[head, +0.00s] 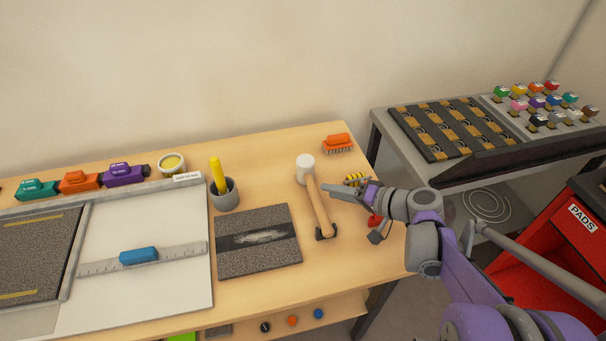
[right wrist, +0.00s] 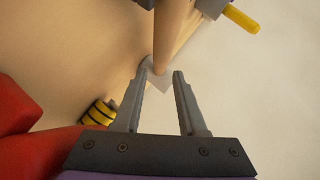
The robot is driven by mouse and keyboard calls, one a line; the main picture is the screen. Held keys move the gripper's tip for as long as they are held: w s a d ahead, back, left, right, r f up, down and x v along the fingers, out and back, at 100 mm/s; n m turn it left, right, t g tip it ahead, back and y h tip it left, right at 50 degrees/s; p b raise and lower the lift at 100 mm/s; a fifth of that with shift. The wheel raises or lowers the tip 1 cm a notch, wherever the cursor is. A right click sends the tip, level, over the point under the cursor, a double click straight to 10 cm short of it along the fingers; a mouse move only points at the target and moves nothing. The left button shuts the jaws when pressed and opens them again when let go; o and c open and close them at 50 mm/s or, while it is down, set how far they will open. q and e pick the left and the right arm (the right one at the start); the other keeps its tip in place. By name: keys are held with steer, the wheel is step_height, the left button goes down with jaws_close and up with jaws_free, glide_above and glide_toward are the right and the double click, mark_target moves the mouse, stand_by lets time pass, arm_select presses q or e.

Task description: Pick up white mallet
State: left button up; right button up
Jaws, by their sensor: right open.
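The white mallet lies on the wooden table in the head view, with its white head (head: 305,164) toward the back. In the right wrist view, the two fingers (right wrist: 162,78) are apart, and the handle (right wrist: 172,35) shows beyond the tips. I cannot tell whether the fingers touch the mallet. My left gripper is not in view.
A yellow-and-black striped item (head: 354,179) and a red item (head: 374,221) sit close to my right gripper. An orange brush (head: 338,143) is behind. A dark textured tile (head: 232,264) and a grey cup (head: 226,197) with a yellow stick stand left of the mallet.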

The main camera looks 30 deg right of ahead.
mark_target(312, 186)
steer(key=b+x, duration=0.1)
steer(key=x, duration=0.6)
steer(key=shift+w+a, duration=0.15)
steer(key=shift+w, duration=0.25)
jaws_close()
stand_by(1.0)
